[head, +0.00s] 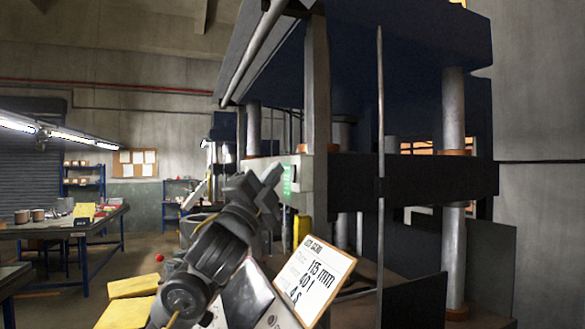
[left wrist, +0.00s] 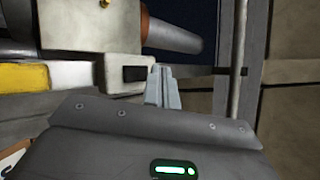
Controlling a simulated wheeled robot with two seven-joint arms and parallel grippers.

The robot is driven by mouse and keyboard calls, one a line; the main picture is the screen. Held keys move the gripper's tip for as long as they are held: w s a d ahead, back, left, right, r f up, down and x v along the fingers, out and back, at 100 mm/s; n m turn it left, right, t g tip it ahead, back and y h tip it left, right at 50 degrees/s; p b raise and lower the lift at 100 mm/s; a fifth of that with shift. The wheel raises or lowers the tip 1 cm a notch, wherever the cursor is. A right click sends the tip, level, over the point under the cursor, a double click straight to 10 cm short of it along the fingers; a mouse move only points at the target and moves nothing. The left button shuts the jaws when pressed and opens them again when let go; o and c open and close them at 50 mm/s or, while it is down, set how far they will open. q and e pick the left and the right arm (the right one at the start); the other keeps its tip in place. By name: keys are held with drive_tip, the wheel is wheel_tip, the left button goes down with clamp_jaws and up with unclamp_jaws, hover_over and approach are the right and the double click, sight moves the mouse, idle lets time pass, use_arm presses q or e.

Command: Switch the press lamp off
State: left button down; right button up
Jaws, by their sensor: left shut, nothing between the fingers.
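The blue-and-grey press (head: 420,180) fills the right of the head view. A pale box (head: 303,172) with a green patch (head: 289,180) sits on its near side. My left gripper (head: 268,182) is raised just left of this box in the head view. In the left wrist view my left gripper (left wrist: 161,72) is shut and empty, its fingertips close to a dark block (left wrist: 136,73) on a pale housing (left wrist: 118,70). I cannot tell whether they touch. No lamp or switch on the press can be made out for certain. My right gripper is not in view.
A sign board (head: 314,277) with printed figures stands below the box. A thin upright pole (head: 380,130) stands before the press. A workbench (head: 70,228) is at the left, with lit strip lights (head: 70,136) above. Open floor lies between bench and press.

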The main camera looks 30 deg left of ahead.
use_arm(q)
drive_tip(key=shift+h, duration=0.3)
drive_tip(key=shift+s+a+f+p, duration=0.1)
drive_tip(key=shift+s+a+p, duration=0.3)
drive_tip(key=shift+s, duration=0.3)
drive_tip(key=shift+s+a+f+p, duration=0.1)
drive_tip(key=shift+s+a+p, duration=0.05)
drive_tip(key=shift+s+a, duration=0.45)
drive_tip(key=shift+s+a+f+p, duration=0.1)
drive_tip(key=shift+s+a+p, duration=0.25)
drive_tip(key=shift+s, duration=0.4)
